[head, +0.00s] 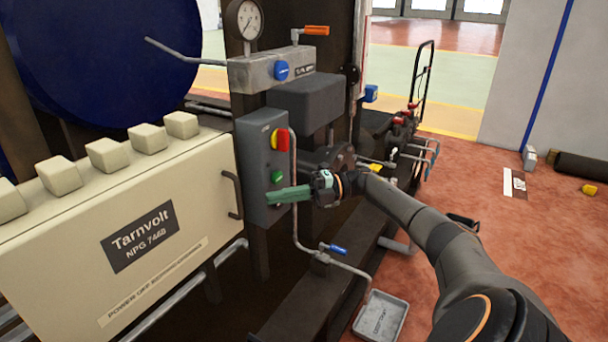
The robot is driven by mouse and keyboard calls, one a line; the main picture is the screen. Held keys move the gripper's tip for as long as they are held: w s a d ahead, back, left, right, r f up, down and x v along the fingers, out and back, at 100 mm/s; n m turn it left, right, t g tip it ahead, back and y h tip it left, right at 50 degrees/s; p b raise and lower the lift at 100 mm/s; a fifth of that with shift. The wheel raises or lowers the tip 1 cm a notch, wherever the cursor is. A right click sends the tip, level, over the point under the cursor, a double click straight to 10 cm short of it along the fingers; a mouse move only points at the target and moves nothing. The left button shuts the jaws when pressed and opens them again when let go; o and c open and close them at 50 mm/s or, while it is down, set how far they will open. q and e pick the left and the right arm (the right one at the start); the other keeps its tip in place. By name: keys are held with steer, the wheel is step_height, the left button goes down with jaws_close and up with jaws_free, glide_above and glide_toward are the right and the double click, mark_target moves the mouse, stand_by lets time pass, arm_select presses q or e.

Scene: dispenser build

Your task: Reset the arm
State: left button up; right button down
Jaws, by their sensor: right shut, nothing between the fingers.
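My right arm (440,235) comes in from the lower right. My right gripper (272,196) has green fingers, shut with nothing between them. Its fingertips are in front of the grey control box (248,150), just below a green button (278,177). I cannot tell whether they touch the box. My left gripper is not in view.
A cream cabinet labelled Tarnvolt (60,245) fills the left. Above the box are a pressure gauge (249,19) and a blue knob (281,70). A pipe with a blue valve handle (337,249) runs below, over a grey tray (381,317).

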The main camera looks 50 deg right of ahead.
steer(key=b+v, duration=0.1)
steer(key=v, duration=0.7)
steer(key=shift+d, duration=0.2)
steer(key=shift+s, duration=0.1)
